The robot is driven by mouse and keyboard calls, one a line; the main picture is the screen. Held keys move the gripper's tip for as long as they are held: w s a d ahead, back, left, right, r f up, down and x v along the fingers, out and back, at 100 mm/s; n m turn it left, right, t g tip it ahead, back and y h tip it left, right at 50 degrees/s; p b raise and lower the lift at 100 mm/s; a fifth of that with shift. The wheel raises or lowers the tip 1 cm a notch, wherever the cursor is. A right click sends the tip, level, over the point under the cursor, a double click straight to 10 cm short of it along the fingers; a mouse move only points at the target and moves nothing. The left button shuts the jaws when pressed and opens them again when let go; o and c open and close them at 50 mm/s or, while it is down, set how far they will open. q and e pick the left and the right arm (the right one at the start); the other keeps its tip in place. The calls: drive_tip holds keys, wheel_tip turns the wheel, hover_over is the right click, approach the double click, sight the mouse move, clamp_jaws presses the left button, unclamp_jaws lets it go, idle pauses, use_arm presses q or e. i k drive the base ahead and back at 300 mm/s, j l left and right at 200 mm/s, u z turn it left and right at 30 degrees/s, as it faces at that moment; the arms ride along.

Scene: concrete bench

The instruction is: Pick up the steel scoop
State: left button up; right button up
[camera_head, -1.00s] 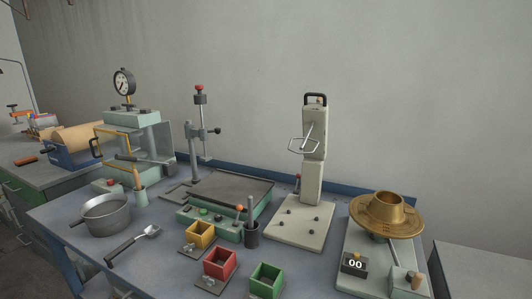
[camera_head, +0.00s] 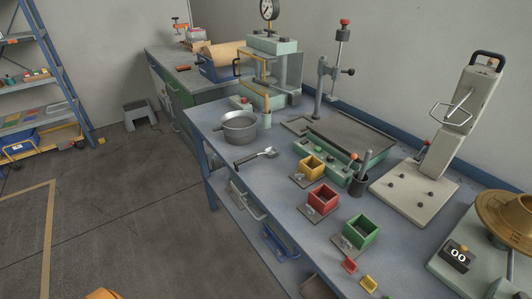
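The steel scoop (camera_head: 268,153) lies on the blue-grey bench top, with its dark handle (camera_head: 246,161) pointing left toward the bench's front edge. Its bright bowl end points right. It lies just in front of a grey metal pan (camera_head: 239,126) and left of a yellow cube mould. Nothing touches or covers it. Neither of my grippers shows in the head view.
Yellow (camera_head: 312,168), red (camera_head: 322,197) and green (camera_head: 361,231) moulds stand in a row right of the scoop. A press with a gauge (camera_head: 269,9) stands behind the pan. Open floor (camera_head: 110,215) lies left of the bench.

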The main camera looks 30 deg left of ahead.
sight(272, 151)
drive_tip(key=u, duration=1.25)
